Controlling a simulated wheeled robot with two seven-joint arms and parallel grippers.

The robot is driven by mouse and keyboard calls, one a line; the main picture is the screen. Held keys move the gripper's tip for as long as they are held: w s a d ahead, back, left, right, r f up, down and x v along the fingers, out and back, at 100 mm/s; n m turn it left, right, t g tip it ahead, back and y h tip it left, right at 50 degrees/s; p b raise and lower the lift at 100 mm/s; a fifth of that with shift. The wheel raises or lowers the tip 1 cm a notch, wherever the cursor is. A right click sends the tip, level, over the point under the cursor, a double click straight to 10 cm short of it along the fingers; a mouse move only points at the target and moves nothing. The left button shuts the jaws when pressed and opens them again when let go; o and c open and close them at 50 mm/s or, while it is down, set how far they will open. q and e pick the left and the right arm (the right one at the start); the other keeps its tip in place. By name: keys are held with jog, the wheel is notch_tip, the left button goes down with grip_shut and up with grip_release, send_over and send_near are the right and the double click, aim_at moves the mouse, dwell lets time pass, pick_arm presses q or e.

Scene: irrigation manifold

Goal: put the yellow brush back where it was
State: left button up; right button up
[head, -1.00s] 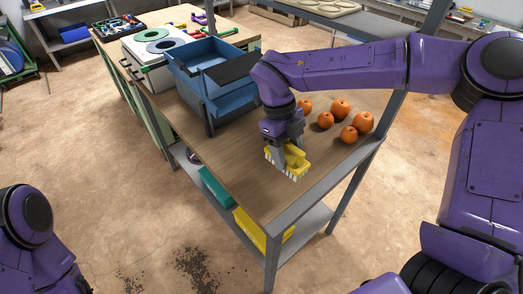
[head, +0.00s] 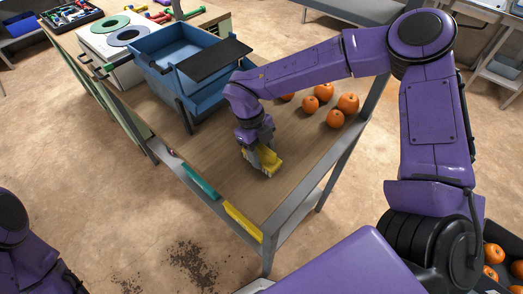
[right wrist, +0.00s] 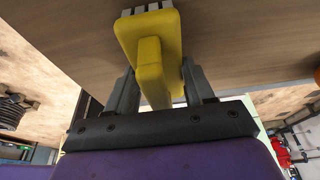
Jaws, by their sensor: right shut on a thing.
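The yellow brush (head: 266,162) is over the near part of the wooden table top, left of the oranges. My right gripper (head: 259,152) is shut on it from above. In the right wrist view, the brush's yellow handle (right wrist: 152,72) sits between the two grey fingers of the right gripper (right wrist: 160,92), and pale bristles show at the top edge. The brush is low over the wood; I cannot tell whether its bristles touch it. My left gripper is out of view; only part of my left arm shows at the lower left.
Several oranges (head: 335,118) lie on the table (head: 215,150) right of the brush. A blue two-tier bin (head: 178,57) with a dark panel stands behind it. A white box with round lids (head: 112,45) is farther back. Teal (head: 200,183) and yellow (head: 242,221) items show along the table's left side.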

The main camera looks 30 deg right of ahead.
jog(key=shift+f, duration=0.1)
jog(key=o, duration=1)
jog(key=b+v, duration=0.2)
jog(key=v, duration=0.9)
jog(key=shift+w+r, duration=0.15)
jog(key=shift+r, duration=0.45)
